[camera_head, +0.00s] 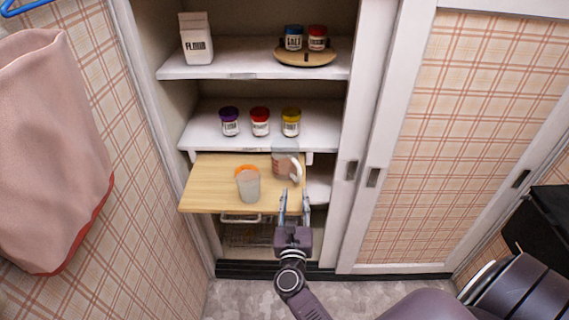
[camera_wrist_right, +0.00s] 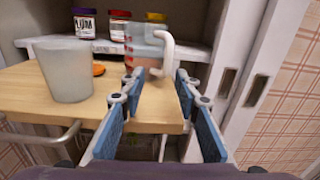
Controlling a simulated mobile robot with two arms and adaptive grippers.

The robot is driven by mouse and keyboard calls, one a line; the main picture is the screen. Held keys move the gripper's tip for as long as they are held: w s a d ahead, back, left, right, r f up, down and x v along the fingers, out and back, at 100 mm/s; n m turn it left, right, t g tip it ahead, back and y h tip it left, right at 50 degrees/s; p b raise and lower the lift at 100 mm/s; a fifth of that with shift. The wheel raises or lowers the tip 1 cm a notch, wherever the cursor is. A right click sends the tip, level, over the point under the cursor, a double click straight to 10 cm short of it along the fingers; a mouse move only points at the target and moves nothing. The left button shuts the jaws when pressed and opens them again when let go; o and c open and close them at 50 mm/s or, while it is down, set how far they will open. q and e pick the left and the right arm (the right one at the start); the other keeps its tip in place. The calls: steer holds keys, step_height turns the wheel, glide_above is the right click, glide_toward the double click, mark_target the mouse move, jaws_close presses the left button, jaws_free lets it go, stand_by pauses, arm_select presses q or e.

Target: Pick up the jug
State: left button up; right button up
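The jug (camera_head: 284,164) is a clear measuring jug with a white handle and reddish markings. It stands upright at the right rear of the wooden pull-out board (camera_head: 205,190). In the right wrist view the jug (camera_wrist_right: 147,62) is straight ahead, its handle to the right of its body. My right gripper (camera_head: 293,194) is open and empty, in front of the jug and apart from it. In the right wrist view the fingers (camera_wrist_right: 160,82) show spread, their tips below the jug's handle. My left gripper is not in view.
A frosted cup (camera_head: 249,186) stands on the board left of my right gripper, with an orange item (camera_wrist_right: 98,69) behind it. Several jars (camera_head: 260,121) stand on the shelf above. A sliding door frame (camera_head: 352,165) is close on the right.

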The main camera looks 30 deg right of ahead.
mark_target(299, 180)
steer(key=shift+d+f+m+h, duration=0.1)
steer(key=shift+d+m+h, duration=0.2)
steer(key=shift+m, duration=0.2)
steer(key=shift+w+d, duration=0.25)
steer(key=p+x, duration=0.1)
steer(key=x, duration=0.2)
steer(key=p+x, duration=0.1)
steer(key=x, duration=0.2)
steer(key=shift+d+r, duration=0.25)
steer(key=shift+w+d+f, duration=0.1)
steer(key=shift+w+d, duration=0.1)
steer(key=shift+w, duration=0.05)
steer(key=shift+c, duration=0.2)
jaws_close()
